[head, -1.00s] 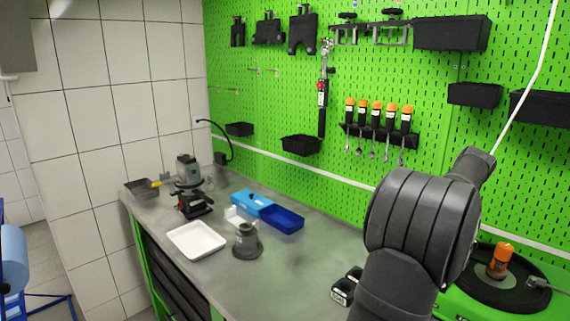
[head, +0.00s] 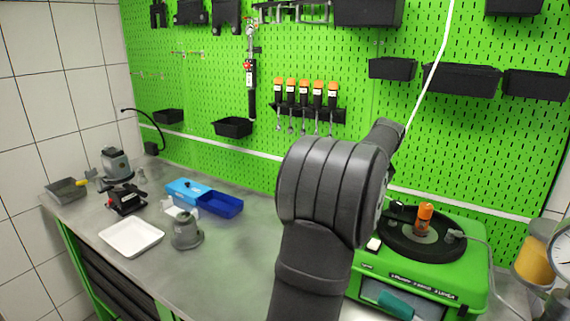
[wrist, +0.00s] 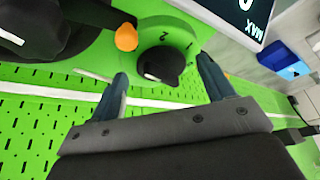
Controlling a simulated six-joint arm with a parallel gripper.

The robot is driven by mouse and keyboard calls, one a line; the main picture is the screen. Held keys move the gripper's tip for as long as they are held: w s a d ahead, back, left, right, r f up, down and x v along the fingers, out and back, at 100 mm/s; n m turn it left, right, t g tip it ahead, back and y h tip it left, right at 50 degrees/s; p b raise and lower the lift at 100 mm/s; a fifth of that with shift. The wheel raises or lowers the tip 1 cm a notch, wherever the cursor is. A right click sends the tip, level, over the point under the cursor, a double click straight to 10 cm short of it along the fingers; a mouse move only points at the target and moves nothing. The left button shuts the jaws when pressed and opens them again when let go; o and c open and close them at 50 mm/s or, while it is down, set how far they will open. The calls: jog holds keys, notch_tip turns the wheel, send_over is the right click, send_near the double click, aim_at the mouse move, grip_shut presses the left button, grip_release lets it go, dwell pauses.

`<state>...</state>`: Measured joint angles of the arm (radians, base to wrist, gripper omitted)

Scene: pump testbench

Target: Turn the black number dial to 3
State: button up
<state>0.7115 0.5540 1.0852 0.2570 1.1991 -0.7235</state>
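The black number dial (wrist: 160,64) is a round black knob on a green panel in the wrist view. A "2" shows on the panel just above it; other marks are too small to read surely. My gripper (wrist: 165,82) is open, with one dark finger on each side of the dial and the dial between the fingertips. I see a gap between each finger and the dial. In the head view my own dark arm fills the middle and hides the gripper; I cannot make out the dial there.
A display (wrist: 245,14) is at the wrist view's top right, an orange piece (wrist: 126,37) left of the dial. In the head view, a green machine (head: 430,275) with a black disc stands right of my arm. A white tray (head: 131,237) and blue box (head: 220,205) lie left.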

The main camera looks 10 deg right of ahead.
jog(key=shift+w+a+r, duration=0.1)
jog(key=shift+a+r, duration=0.1)
jog(key=shift+r, duration=0.25)
jog(key=a+r+m+g+h, duration=0.1)
jog(key=a+r+m+h, duration=0.15)
jog(key=r+m, duration=0.45)
jog(key=a+r+m+g+h, duration=0.1)
jog(key=a+r+m+g, duration=0.1)
jog(key=a+r+m, duration=0.45)
jog(key=shift+n, duration=0.45)
jog(key=d+x, duration=0.1)
jog(key=x, duration=0.4)
jog(key=d+x, duration=0.1)
jog(key=x, duration=0.5)
jog(key=d+r+x, duration=0.1)
jog(key=x, duration=0.4)
jog(key=shift+d+f, duration=0.1)
jog(key=shift+f, duration=0.1)
jog(key=c, duration=1)
jog(key=shift+o, duration=0.2)
jog(key=shift+s, duration=0.25)
